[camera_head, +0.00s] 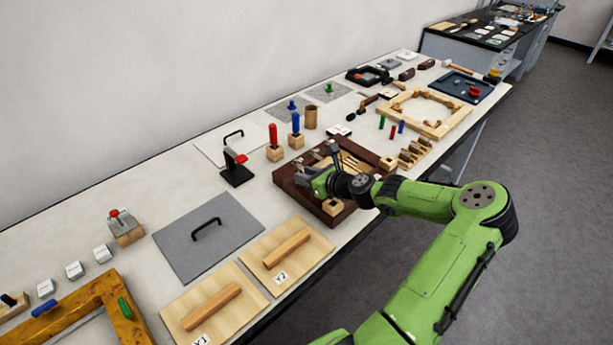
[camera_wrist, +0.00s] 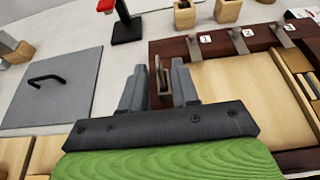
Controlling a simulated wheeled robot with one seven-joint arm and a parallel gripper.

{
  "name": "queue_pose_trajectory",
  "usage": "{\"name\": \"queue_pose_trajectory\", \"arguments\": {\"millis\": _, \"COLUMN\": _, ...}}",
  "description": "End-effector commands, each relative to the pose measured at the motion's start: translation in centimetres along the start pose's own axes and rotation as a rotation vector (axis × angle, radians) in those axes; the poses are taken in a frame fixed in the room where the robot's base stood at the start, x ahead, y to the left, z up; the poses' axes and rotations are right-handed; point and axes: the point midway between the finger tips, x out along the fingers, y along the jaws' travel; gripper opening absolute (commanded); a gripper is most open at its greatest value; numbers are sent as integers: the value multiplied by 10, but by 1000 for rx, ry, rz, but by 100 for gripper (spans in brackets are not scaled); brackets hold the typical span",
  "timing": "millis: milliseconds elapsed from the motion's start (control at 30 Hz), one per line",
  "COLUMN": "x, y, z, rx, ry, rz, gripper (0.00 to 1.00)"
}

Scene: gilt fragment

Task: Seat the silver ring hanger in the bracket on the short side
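A small metal piece with a loop-like outline (camera_wrist: 165,80), which looks like the silver ring hanger, shows between my fingers in the wrist view. It stands at the left, short edge of the dark wooden frame (camera_wrist: 172,50). My gripper (camera_wrist: 158,72) has its fingers apart on either side of this piece, with a narrow gap at the left finger; contact on the right is unclear. In the head view my gripper (camera_head: 312,178) is low at the left side of the dark frame (camera_head: 290,181). The bracket cannot be told apart from the metal piece.
Several metal hooks (camera_wrist: 240,42) with number labels line the frame's far side. A grey panel with a black handle (camera_wrist: 50,85) lies left. A black stand with a red top (camera_head: 236,168) and wooden blocks with coloured pegs (camera_head: 274,153) stand behind.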

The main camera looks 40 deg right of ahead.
Motion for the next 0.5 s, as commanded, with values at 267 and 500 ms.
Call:
{"name": "queue_pose_trajectory", "arguments": {"millis": 267, "x": -73, "y": -2, "z": 1, "rx": 2, "ry": 5, "rz": -6, "gripper": 30}}
{"name": "queue_pose_trajectory", "arguments": {"millis": 500, "x": -113, "y": -1, "z": 0, "rx": 2, "ry": 4, "rz": -3, "gripper": 30}}
